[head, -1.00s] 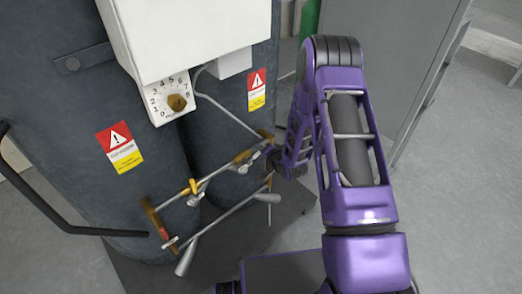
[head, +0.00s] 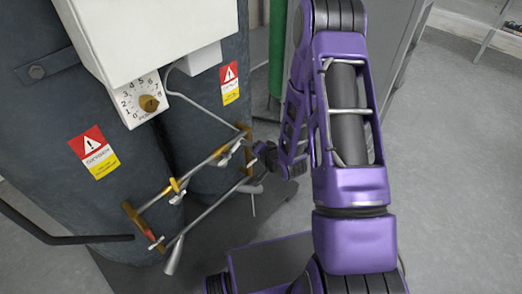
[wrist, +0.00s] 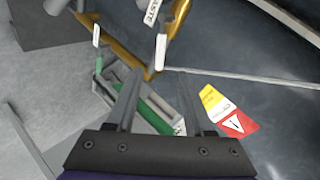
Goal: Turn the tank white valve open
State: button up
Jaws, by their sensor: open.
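Two dark tanks (head: 60,110) stand at the left of the head view, with brass and grey piping in front. Small white valve handles show on the piping, one (head: 177,199) near the middle and one (head: 225,161) farther right. In the wrist view a white handle (wrist: 161,52) is by the brass pipe (wrist: 128,55), just beyond my fingertips, and others are farther up. My gripper (wrist: 160,74) is open, with nothing between its fingers. In the head view my gripper (head: 262,154) is beside the right end of the piping; contact cannot be told.
A white box (head: 150,35) with a numbered dial (head: 148,103) is mounted above the piping. A black handle bar (head: 60,238) juts out at lower left. A grey cabinet (head: 400,40) and a green cylinder (head: 277,45) stand behind my arm. The floor at right is clear.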

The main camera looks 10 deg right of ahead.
jog(key=v, duration=0.8)
jog(key=shift+p, duration=0.3)
jog(key=shift+f, duration=0.1)
